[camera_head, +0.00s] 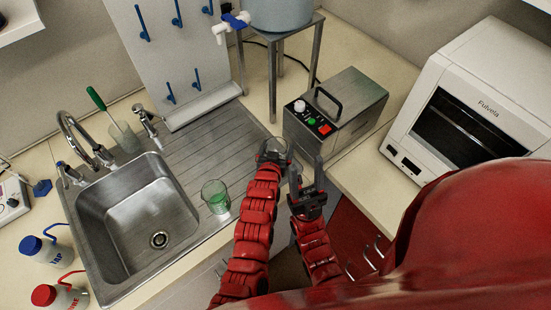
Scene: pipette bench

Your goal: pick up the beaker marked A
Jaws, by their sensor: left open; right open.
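I see nothing held in either gripper. A second clear vessel (124,138) stands behind the sink with a green-handled brush (96,98) by it; no mark is legible on it.
The sink (142,215) lies left of the beaker, with taps behind it. Capped wash bottles (46,250) stand at the front left. A metal control box (335,110) and a white oven (470,100) are on the right. The ribbed drainboard (205,145) is mostly clear.

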